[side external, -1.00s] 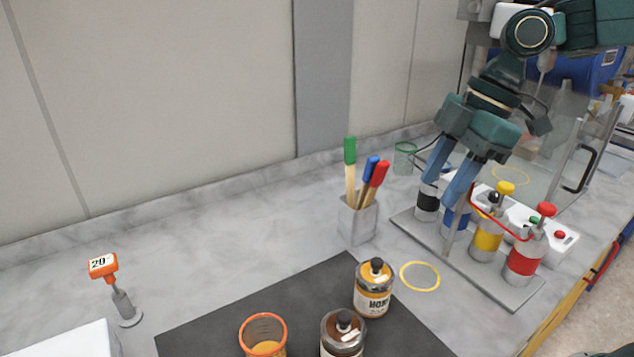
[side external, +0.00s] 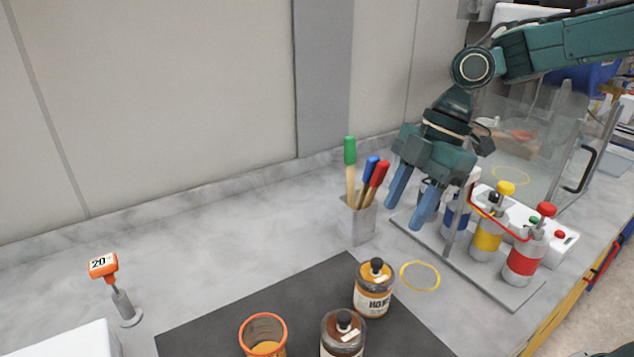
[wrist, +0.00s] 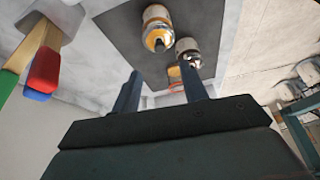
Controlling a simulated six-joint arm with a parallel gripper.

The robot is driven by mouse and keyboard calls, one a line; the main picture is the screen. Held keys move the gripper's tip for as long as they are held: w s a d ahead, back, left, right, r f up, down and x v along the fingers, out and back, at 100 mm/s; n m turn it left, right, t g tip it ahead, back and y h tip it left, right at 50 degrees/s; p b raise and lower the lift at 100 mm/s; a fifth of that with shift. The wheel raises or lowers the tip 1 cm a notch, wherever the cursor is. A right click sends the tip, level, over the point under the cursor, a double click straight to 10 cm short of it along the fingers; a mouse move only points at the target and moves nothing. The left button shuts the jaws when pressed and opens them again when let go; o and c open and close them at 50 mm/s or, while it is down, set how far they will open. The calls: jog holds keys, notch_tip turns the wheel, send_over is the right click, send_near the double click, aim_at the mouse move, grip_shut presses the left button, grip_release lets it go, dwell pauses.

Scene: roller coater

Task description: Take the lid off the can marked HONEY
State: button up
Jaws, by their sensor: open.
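The can marked HONEY (side external: 373,298) stands upright on the dark mat, with a partly readable label, amber contents and a black-knobbed lid (side external: 376,268) on top. In the wrist view an amber and white can (wrist: 157,15), apparently the same one, is beyond the fingers. My gripper (side external: 407,212) is open and empty, with its blue fingers pointing down. It hangs behind and above the can, between the brush holder and the rack, apart from the can. The fingers also show in the wrist view (wrist: 160,95).
A second dark-topped can (side external: 342,338) and an orange-rimmed cup (side external: 263,335) stand on the mat (side external: 300,290). A holder (side external: 357,222) with colored-handled brushes is close to my fingers. A rack of colored bottles (side external: 487,242) is at right.

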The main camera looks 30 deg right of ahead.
send_over(378, 260)
jog(key=d, duration=0.2)
jog(key=shift+s+d+f, duration=0.1)
jog(key=shift+f, duration=0.95)
jog(key=shift+s+d+f, duration=0.1)
jog(key=shift+f, duration=0.95)
jog(key=shift+f, duration=0.1)
jog(key=shift+x, duration=2.5)
jog(key=shift+c, duration=0.2)
grip_shut()
